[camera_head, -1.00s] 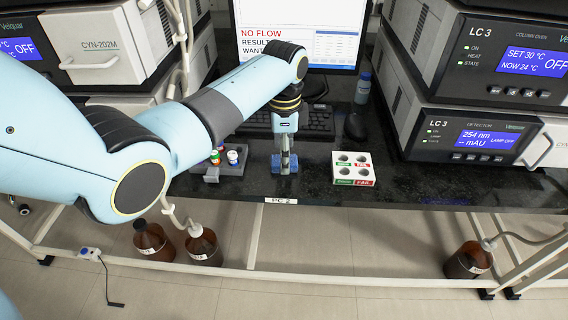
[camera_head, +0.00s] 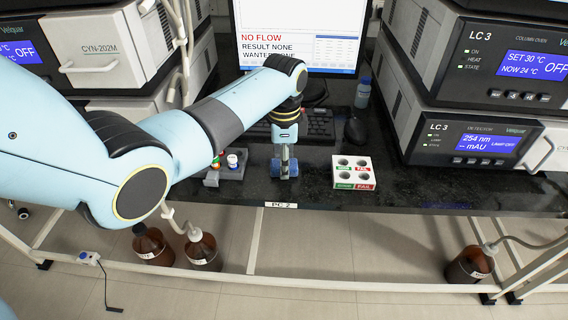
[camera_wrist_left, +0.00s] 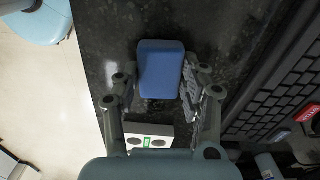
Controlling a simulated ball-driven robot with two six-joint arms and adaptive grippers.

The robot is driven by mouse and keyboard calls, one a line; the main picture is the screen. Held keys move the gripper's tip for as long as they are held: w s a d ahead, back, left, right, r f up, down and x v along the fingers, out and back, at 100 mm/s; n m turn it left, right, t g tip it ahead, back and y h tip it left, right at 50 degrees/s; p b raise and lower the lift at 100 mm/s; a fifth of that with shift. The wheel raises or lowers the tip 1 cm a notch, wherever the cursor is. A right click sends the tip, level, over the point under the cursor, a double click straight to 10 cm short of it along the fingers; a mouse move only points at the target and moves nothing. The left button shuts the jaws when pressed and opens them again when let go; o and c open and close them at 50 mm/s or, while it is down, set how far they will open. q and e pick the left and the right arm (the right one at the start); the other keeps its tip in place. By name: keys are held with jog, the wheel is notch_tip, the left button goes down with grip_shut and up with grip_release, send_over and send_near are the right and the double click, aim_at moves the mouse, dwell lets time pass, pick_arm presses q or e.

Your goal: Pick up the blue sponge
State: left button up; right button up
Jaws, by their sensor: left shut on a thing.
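The blue sponge (camera_head: 275,169) is at the front of the dark bench, in the middle of the head view. My left gripper (camera_head: 284,171) points down over it and is shut on it. In the left wrist view the sponge (camera_wrist_left: 161,68) sits between the two fingers, with its flat blue face showing. I cannot tell whether it still touches the bench. My right gripper is in neither view.
A white vial rack (camera_head: 353,173) with PASS/FAIL-style labels stands to the right. A grey holder (camera_head: 226,173) with capped vials is to the left, partly behind my arm. A keyboard (camera_head: 320,125) and mouse (camera_head: 355,130) are behind. The bench edge is close in front.

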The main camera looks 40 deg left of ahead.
pick_arm(q)
jog(key=shift+r, duration=0.55)
notch_tip(320, 180, up, 3)
jog(key=shift+w+f+p, duration=0.1)
jog(key=shift+p, duration=0.25)
jog(key=w+d+r+b, duration=0.1)
jog(key=w+d+r, duration=0.6)
jog(key=d, duration=0.2)
jog(key=shift+d, duration=0.2)
